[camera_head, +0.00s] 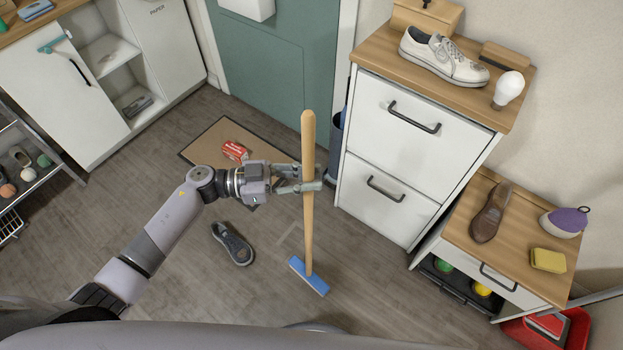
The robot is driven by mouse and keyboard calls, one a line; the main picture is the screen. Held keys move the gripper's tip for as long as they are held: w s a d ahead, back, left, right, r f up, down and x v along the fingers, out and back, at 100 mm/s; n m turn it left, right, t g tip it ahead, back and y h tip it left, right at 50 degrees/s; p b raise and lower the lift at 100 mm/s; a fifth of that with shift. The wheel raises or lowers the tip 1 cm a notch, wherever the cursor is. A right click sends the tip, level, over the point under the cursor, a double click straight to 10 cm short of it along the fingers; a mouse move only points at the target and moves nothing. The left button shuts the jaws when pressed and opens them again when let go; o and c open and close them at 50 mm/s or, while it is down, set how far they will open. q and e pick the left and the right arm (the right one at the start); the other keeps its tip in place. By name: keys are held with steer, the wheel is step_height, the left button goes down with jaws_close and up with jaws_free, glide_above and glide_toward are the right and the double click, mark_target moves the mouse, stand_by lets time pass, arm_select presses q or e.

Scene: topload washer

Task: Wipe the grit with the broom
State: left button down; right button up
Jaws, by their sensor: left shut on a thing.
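A broom (308,236) with a pale wooden handle and a blue head (309,277) stands nearly upright in the middle of the head view. Its head is low, at the grey wooden floor; whether it touches cannot be told. My left gripper (309,181) is shut on the upper part of the handle, and the handle's rounded top sticks out above the fingers. I cannot make out any grit on the floor. My right gripper is not in view.
A dark shoe (232,243) lies on the floor left of the broom head. A white drawer cabinet (405,135) stands close on the right. Floor between shoe and cabinet is mostly clear. A red dustpan (578,330) is at lower right.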

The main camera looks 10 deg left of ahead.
arm_select(q)
steer(key=shift+r+p, duration=0.6)
steer(key=shift+r, duration=0.5)
